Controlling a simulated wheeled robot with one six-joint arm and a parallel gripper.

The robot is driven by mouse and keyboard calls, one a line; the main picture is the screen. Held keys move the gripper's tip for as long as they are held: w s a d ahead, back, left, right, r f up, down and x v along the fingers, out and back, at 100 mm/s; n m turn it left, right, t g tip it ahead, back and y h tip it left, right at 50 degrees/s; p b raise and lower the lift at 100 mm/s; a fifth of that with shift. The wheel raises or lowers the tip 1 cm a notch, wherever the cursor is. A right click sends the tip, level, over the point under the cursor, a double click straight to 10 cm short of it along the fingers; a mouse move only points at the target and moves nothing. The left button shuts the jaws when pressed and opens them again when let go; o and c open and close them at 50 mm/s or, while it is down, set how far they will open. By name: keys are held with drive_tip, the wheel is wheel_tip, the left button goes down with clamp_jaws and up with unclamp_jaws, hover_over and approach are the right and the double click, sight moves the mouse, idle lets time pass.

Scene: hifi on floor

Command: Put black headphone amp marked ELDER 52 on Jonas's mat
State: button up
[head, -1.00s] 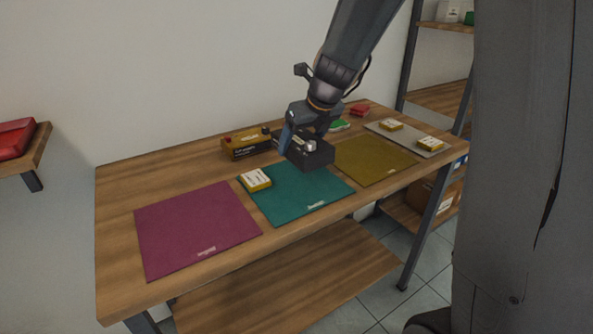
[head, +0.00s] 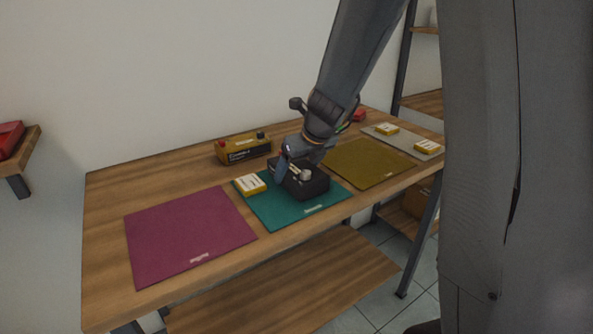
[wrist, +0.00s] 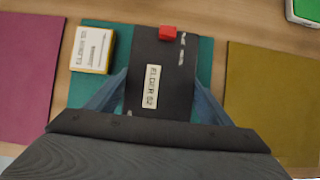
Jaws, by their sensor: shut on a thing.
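The black headphone amp (head: 316,187) is in my gripper (head: 291,168), over the teal mat (head: 269,216). In the wrist view, its label on the black amp (wrist: 152,112) reads ELDER 52, and blue fingers of my gripper (wrist: 152,95) close on its two sides. The amp covers much of the teal mat; I cannot tell whether it touches it. The magenta mat (head: 188,236) lies to the left and the olive mat (head: 368,164) to the right. The mats' name prints are too small to read, so I cannot tell which is Jonas's.
A small yellow-and-white box (head: 250,184) sits on the teal mat's back left, close beside the amp. A gold-and-black device (head: 243,149) stands behind. A grey mat (head: 408,144) at the far right bears two yellow boxes. The magenta and olive mats are clear.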

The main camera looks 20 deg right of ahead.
drive_tip(key=o, duration=1.9)
drive_tip(key=shift+c, duration=0.2)
drive_tip(key=p+v, duration=0.2)
drive_tip(key=v, duration=1)
